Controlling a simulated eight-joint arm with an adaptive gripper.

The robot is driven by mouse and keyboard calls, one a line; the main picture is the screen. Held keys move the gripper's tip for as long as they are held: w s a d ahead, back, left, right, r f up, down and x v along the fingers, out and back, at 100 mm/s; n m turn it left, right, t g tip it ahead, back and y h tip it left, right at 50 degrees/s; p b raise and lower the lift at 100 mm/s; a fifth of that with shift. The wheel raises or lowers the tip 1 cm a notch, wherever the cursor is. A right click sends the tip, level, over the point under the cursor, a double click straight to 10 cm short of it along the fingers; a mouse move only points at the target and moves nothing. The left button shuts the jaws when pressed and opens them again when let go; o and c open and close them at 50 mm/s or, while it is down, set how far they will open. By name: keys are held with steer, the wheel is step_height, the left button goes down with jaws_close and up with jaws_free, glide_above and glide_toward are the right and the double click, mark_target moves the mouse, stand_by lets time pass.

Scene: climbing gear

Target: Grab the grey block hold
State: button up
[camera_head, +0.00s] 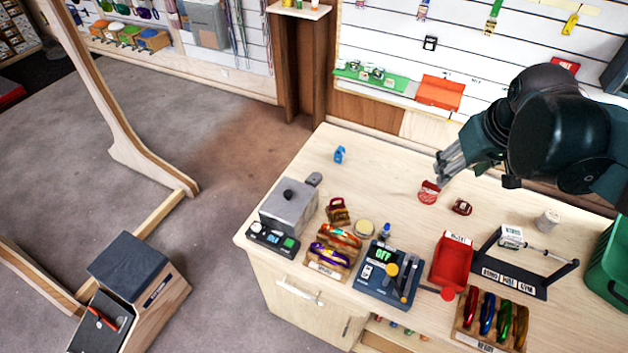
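A grey box-shaped block (289,207) with a dark round spot on top sits at the left end of the wooden table; it best fits the grey block hold. A much smaller grey piece (314,179) lies just behind it. My gripper (446,172) is over the back right part of the table, well to the right of the grey block and apart from it. Its fingers point left and down, close to a round red item (428,192). I cannot make out the gap between the fingers or whether they touch this item.
A small blue item (340,155) stands behind. The table's back middle is mostly clear.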

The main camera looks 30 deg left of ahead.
steer(key=w+a+f+n+g, duration=0.1)
steer(key=w+a+f+n, duration=0.15)
steer(key=a, duration=0.35)
steer(key=w+a+f+n, duration=0.1)
steer(key=w+a, duration=0.2)
steer(key=a, duration=0.2)
steer(key=n+g+h, duration=0.1)
steer(key=n+g, duration=0.2)
steer(key=n, duration=0.4)
glide_above(314, 177)
steer(key=f, duration=1.9)
steer(key=shift+w+d+f+b, duration=0.25)
steer(key=shift+d+f+b, duration=0.1)
steer(key=shift+d+b, duration=0.05)
steer(key=shift+s+a+f, duration=0.15)
steer(key=shift+a+f, duration=0.3)
steer(key=shift+a, duration=0.05)
steer(key=shift+f, duration=1.3)
steer(key=shift+f, duration=2.6)
